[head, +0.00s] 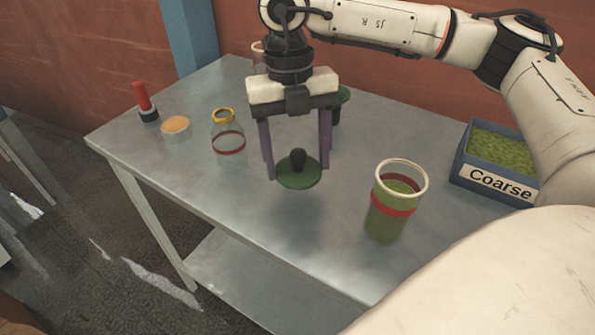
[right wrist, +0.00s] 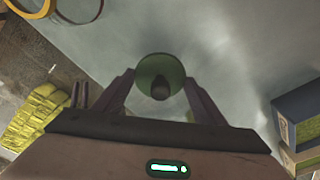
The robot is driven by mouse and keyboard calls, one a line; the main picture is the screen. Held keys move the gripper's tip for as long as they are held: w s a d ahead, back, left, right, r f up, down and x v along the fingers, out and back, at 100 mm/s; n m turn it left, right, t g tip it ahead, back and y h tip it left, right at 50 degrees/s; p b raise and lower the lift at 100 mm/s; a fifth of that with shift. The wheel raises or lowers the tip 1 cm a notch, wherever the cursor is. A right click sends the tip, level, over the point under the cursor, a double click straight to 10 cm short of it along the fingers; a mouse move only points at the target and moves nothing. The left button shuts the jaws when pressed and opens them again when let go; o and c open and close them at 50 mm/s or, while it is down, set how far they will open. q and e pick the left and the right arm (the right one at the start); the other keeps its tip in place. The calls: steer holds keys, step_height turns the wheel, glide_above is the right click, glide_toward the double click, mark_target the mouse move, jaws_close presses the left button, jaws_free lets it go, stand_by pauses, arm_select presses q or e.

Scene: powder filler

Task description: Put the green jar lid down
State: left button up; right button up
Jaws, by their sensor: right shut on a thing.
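The green jar lid (head: 298,181) is a round green disc with a black knob, held between the two fingers of my right gripper (head: 297,172). The fingers are at opposite sides of its rim, and the knob faces up. The lid hangs above the grey metal table, with a soft shadow below it. In the right wrist view the lid (right wrist: 160,68) sits between the fingertips (right wrist: 161,80). My left gripper is not in view.
A jar of green powder (head: 389,218) stands right of the lid. An empty, yellow-rimmed jar (head: 229,141) stands left, near an orange-topped dish (head: 176,127) and a red-handled tool (head: 143,97). A "Coarse" bin (head: 491,181) is at right. Another green disc (head: 344,95) is partly hidden behind my gripper. The table (head: 240,205) is bare below the lid.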

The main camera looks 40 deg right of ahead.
mark_target(297, 173)
steer(key=shift+f, duration=1.85)
steer(key=shift+f, duration=0.1)
steer(key=shift+f, duration=0.15)
steer(key=o, duration=1.1)
steer(key=shift+r, duration=0.2)
step_height(297, 173, up, 12)
steer(key=w, duration=0.1)
steer(key=shift+w, duration=0.3)
steer(key=shift+d, duration=0.1)
